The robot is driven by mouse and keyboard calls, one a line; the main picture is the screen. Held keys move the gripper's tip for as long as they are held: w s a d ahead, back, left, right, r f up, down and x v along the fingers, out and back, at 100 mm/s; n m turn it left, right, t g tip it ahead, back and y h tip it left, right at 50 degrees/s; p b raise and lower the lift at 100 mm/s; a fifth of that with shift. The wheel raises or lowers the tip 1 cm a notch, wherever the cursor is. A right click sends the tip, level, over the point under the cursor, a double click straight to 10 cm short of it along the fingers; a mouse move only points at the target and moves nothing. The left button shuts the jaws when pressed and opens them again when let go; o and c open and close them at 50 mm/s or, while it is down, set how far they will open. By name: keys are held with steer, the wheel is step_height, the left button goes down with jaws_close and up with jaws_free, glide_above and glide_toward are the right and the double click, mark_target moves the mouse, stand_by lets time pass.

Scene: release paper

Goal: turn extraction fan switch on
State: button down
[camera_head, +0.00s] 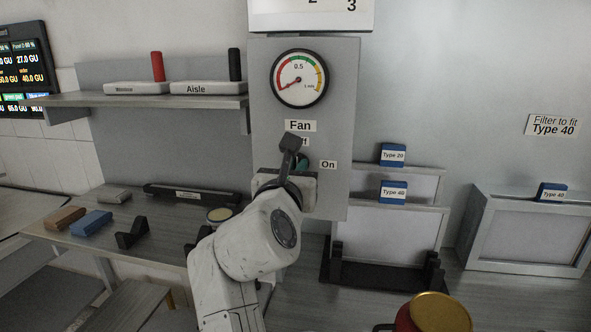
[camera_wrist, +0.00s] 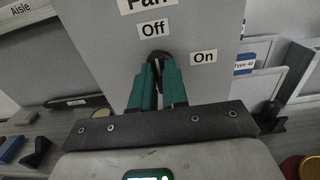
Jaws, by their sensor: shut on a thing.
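The fan switch (camera_wrist: 159,55) is a small dark knob on the grey panel, just under the "Off" label (camera_wrist: 154,29) and left of the "On" label (camera_wrist: 203,57) in the wrist view. My gripper (camera_wrist: 158,68) has its teal fingers closed around the knob, hiding most of it. In the head view my gripper (camera_head: 302,161) is at the panel (camera_head: 338,100) below the "Fan" label (camera_head: 300,126). The arm partly covers the "Off" label there, while "On" (camera_head: 328,164) is clear. I cannot make out the knob in the head view.
A gauge (camera_head: 299,78) above the switch has its needle at the low, red end. A shelf (camera_head: 150,100) is at left. Framed filters (camera_head: 390,232) stand in a black rack at right, with another filter (camera_head: 530,230) beyond. A red container (camera_head: 440,312) is at front right.

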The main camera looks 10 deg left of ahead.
steer(key=shift+r+m+p, duration=0.1)
steer(key=shift+m+p, duration=0.2)
steer(key=shift+p, duration=0.2)
steer(key=shift+d+f+m+b, duration=0.15)
steer(key=shift+m+b, duration=0.15)
steer(key=shift+m, duration=2.55)
steer(key=shift+d+f+m+b, duration=0.15)
steer(key=shift+m+b, duration=0.2)
steer(key=shift+m, duration=2.55)
steer(key=shift+f+m+b, duration=0.15)
steer(key=shift+m+b, duration=0.15)
steer(key=shift+m, duration=2.55)
steer(key=c, duration=1.1)
jaws_free()
steer(key=shift+r, duration=0.1)
steer(key=shift+c, duration=0.2)
steer(key=s+b, duration=0.1)
steer(key=s, duration=1)
steer(key=shift+a, duration=0.2)
